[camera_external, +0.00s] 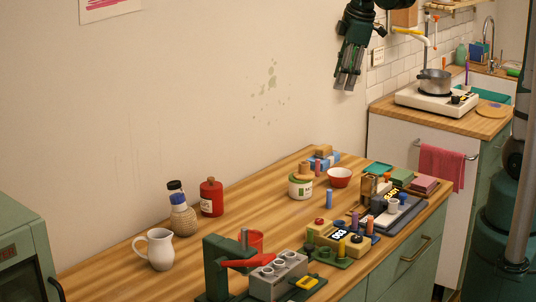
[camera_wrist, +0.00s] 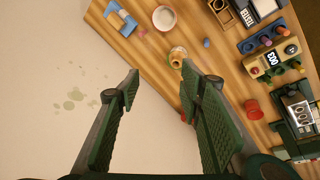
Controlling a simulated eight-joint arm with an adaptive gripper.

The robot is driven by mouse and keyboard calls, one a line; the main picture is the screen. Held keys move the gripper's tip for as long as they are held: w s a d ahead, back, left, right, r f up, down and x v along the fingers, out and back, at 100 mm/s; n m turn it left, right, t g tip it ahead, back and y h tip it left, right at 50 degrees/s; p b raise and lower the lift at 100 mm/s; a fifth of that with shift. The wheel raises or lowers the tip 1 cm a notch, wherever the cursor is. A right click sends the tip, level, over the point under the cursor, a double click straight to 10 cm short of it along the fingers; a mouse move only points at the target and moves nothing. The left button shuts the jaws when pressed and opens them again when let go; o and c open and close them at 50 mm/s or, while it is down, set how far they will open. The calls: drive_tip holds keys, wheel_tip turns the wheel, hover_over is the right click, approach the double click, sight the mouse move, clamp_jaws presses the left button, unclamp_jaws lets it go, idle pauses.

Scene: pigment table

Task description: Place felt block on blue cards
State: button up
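My gripper (camera_external: 347,82) hangs high above the back of the wooden table, against the wall. In the wrist view my gripper (camera_wrist: 160,74) is open, its green fingers wide apart with nothing held between them. A blue stack (camera_external: 322,163), likely the blue cards, lies at the table's back end with a small tan block (camera_external: 323,150) on or against it. The blue stack also shows at the top left of the wrist view (camera_wrist: 122,22). I cannot tell for sure which object is the felt block; green (camera_external: 402,177) and pink (camera_external: 424,185) blocks lie at the right end.
A red bottle (camera_external: 211,198) and a white jug (camera_external: 155,250) stand left. Presses and holders crowd the front edge. The air around my gripper is clear.

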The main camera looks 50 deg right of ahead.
drive_tip(key=s+a+m+t, duration=0.1)
drive_tip(key=s+a+m, duration=0.2)
drive_tip(key=s, duration=0.4)
drive_tip(key=s+a+f+m+t, duration=0.1)
drive_tip(key=s+a+m, duration=0.2)
drive_tip(key=s+a, duration=0.2)
drive_tip(key=s+a+m+t, duration=0.1)
drive_tip(key=s+a+m, duration=0.2)
drive_tip(key=s, duration=0.7)
drive_tip(key=shift+s+a+f+t+y, duration=0.15)
drive_tip(key=shift+s+a+t+y, duration=0.15)
drive_tip(key=shift+s+a, duration=0.15)
